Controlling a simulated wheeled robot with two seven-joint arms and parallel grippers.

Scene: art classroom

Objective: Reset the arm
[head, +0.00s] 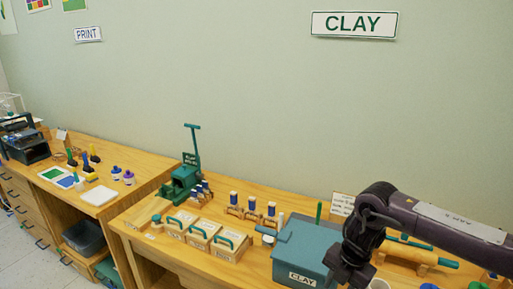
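My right arm comes in from the right edge, bends above the right end of the clay bench (240,190) and points down. Its dark lower end, with the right gripper (347,268), is in front of the right side of the teal bin (305,248) marked CLAY. The fingers are too dark and close to the bottom edge to tell whether they are open. I cannot tell whether it touches the bin. My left gripper and arm are not in view.
Wooden boxes with teal handles (202,234), blue-capped bottles (252,204) and a green press (184,178) stand left of the bin. A rolling pin (415,254) lies behind my arm. The print bench (130,160) is further left.

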